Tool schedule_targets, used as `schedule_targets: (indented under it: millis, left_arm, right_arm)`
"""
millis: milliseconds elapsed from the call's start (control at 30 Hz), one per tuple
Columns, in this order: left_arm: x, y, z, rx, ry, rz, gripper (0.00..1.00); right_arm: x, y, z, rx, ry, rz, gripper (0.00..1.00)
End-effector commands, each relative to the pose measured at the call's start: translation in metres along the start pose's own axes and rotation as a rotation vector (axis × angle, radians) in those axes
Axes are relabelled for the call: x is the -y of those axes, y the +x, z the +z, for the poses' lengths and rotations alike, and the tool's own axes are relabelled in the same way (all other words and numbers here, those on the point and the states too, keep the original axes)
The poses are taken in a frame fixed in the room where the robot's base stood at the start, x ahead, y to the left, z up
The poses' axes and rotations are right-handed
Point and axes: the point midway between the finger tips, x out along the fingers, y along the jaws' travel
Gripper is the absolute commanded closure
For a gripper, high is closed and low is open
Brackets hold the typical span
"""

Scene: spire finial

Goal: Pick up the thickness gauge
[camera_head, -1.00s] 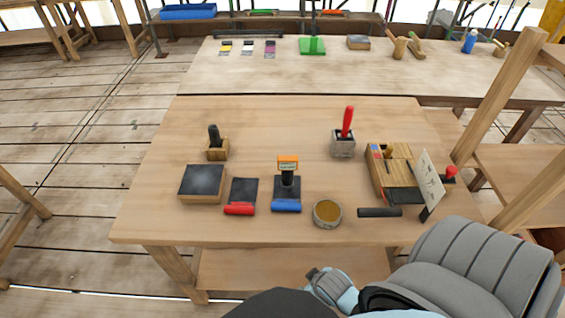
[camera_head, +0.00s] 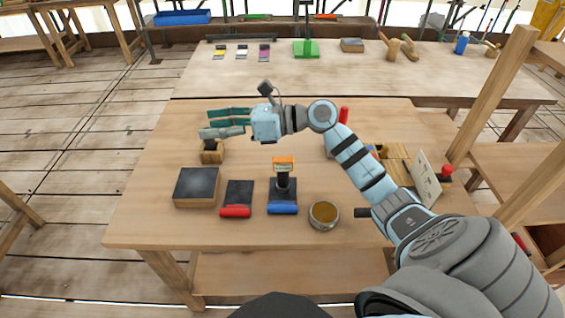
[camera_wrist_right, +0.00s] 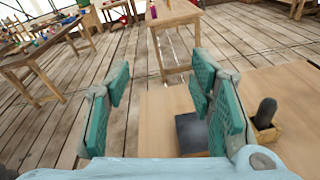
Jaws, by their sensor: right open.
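What looks like the thickness gauge (camera_head: 284,163) has an orange-framed pale face on a dark stem. It stands upright at the middle of the near table, by a dark pad with a blue roll along its front edge (camera_head: 283,209). It does not show in the right wrist view. My right gripper (camera_head: 207,123) is open and empty over the table's far left part, left of and beyond the gauge. Its green finger pads also show spread apart in the right wrist view (camera_wrist_right: 160,85). My left gripper is not in view.
A wooden holder with a dark handle (camera_head: 212,156) stands just below my right gripper. A dark-topped block (camera_head: 196,187), a red-edged pad (camera_head: 237,198) and a round tin (camera_head: 324,214) stand near the gauge. My right arm partly hides the red-handled tool (camera_head: 343,115) and wooden box (camera_head: 398,165).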

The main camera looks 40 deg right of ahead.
Motion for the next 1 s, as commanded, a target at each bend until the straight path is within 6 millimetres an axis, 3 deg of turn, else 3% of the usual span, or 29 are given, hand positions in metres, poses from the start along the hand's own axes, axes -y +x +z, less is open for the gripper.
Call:
schedule_targets:
  millis: [33, 133, 200, 300, 433, 600, 1000]
  left_arm:
    - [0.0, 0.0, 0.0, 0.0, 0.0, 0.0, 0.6]
    - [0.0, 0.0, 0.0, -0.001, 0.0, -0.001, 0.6]
    - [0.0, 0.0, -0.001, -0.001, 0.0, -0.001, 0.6]
    - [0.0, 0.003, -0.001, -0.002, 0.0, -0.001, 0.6]
    - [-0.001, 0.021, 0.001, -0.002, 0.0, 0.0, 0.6]
    - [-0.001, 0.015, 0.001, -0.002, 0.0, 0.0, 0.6]
    - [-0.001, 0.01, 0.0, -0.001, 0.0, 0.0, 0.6]
  right_arm:
    - [0.027, -0.021, -0.018, -0.24, -0.147, -0.023, 0.5]
    - [0.071, -0.096, -0.051, -0.686, -0.273, -0.059, 0.5]
    - [0.084, -0.145, -0.059, -0.887, -0.266, -0.07, 0.5]
    - [0.088, -0.183, -0.065, -1.031, -0.233, -0.07, 0.5]
    - [0.091, -0.179, -0.091, -1.065, -0.22, -0.065, 0.5]
    - [0.097, -0.157, -0.126, -1.064, -0.218, -0.063, 0.5]
    - [0.111, -0.117, -0.177, -1.061, -0.218, -0.062, 0.5]
